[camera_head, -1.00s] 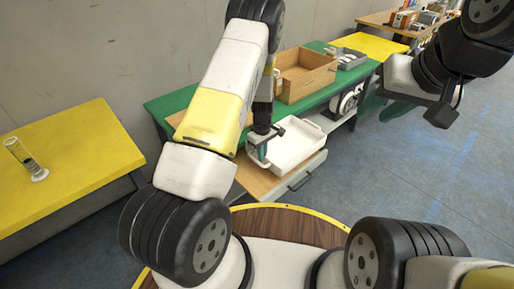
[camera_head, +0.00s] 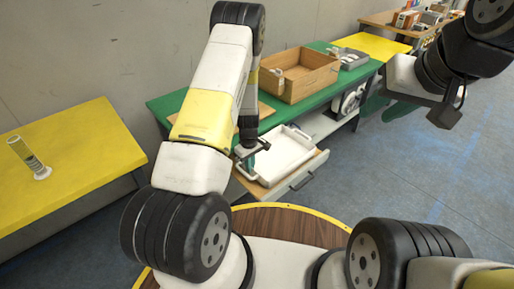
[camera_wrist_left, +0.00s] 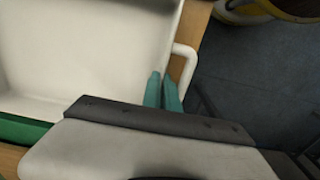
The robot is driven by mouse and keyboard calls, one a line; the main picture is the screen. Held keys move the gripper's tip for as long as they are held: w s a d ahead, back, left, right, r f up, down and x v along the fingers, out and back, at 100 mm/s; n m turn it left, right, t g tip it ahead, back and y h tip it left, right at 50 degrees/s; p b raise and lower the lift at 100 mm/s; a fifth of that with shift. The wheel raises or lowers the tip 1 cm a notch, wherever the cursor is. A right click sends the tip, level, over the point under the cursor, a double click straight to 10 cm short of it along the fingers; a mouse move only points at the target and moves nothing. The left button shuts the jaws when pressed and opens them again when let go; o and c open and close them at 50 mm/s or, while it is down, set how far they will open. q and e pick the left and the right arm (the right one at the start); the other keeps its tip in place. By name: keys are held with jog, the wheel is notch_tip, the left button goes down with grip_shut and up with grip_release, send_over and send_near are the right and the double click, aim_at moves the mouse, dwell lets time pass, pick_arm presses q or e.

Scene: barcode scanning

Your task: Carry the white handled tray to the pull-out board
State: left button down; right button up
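The white handled tray (camera_head: 297,143) is at the green table's front, over the pull-out board (camera_head: 240,176), whose wooden surface shows beside it. I cannot tell if it rests flat on the board. My left gripper (camera_head: 248,161) is at the tray's near left side. In the left wrist view, its teal fingers (camera_wrist_left: 163,90) are close together at the tray's white handle (camera_wrist_left: 187,62), apparently closed on it; the exact contact is hidden. The tray (camera_wrist_left: 80,50) fills the left of that view. My right gripper (camera_head: 385,106) is at the right, with its dark green fingers apart and empty.
A wooden box (camera_head: 300,75) and a grey bin (camera_head: 347,57) stand on the green table (camera_head: 180,100). The board's front has a dark handle (camera_head: 302,182). A yellow table (camera_head: 80,150) with a clear cylinder (camera_head: 28,157) is at left. Floor at right is clear.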

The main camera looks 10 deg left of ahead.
pick_arm(q)
jog(key=shift+f, duration=0.25)
jog(key=c, duration=1.6)
grip_release()
jog(key=shift+c, duration=0.2)
jog(key=s+d+r+m+t+h, duration=0.1)
jog(key=s+r+m+t, duration=0.2)
jog(key=r, duration=1.5)
jog(key=s+d+r+m+h, duration=0.15)
jog(key=s+r, duration=0.35)
jog(key=r, duration=1.4)
jog(key=s+r+m+t, duration=0.1)
jog(key=s+r+m, duration=0.2)
jog(key=s+r, duration=0.2)
jog(key=s+r+m+t, duration=0.2)
jog(key=s+r, duration=0.4)
jog(key=s, duration=0.5)
jog(key=shift+s+a+m, duration=0.15)
jog(key=shift+m, duration=0.6)
